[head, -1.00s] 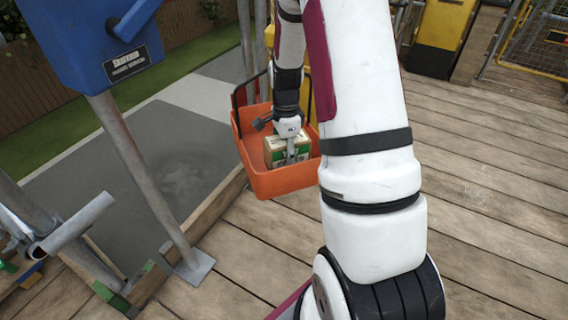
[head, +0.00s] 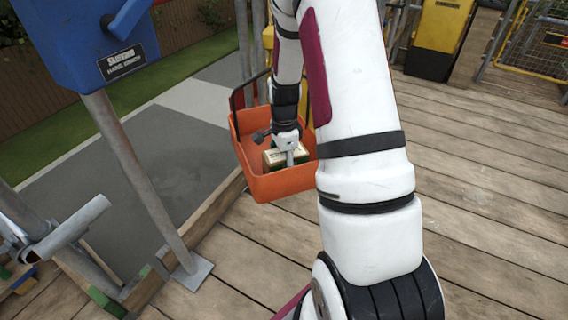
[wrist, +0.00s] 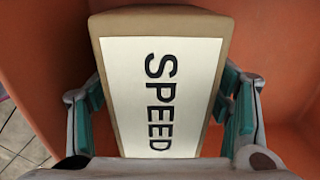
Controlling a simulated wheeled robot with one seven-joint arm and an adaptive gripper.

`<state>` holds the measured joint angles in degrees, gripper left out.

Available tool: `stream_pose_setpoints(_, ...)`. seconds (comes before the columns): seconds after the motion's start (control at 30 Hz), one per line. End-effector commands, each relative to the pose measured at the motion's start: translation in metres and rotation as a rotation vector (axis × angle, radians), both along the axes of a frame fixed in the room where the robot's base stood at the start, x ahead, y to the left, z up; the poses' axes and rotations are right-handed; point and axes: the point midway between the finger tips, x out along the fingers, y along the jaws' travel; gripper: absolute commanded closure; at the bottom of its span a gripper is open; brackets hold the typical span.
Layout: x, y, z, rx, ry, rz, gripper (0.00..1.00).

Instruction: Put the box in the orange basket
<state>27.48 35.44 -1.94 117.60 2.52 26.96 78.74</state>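The orange basket (head: 285,186) hangs at the deck's edge in the middle of the head view; its orange walls (wrist: 50,55) surround the wrist view. The box (head: 270,157) is inside the basket, partly hidden by my gripper. In the wrist view the box (wrist: 190,85) shows a tan body and a cream label reading "SPEED". My gripper (head: 290,160) reaches down into the basket from above. In the wrist view its teal-padded fingers (wrist: 162,115) lie along both sides of the box. I cannot tell whether the box touches the basket floor.
A blue hoist unit (head: 100,40) on a grey post (head: 140,180) stands at the left. Scaffold tubes (head: 70,222) lie at lower left. A yellow and black bin (head: 440,40) stands at the back right. Wooden deck planks (head: 490,180) at right are clear.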

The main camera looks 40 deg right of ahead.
Motion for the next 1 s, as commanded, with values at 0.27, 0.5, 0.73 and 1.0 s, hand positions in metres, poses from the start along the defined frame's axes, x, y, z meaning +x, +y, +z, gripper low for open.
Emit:
stream_pose_setpoints(0.27,0.000,0.000,0.008,-0.001,-0.001,0.000,0.29)
stream_pose_setpoints(0.5,0.001,0.000,0.053,-0.003,-0.003,0.001,0.29)
stream_pose_setpoints(0.73,0.000,0.000,0.098,-0.002,-0.002,0.001,0.29)
stream_pose_setpoints(1.0,0.000,0.001,0.124,-0.001,-0.002,0.006,0.29)
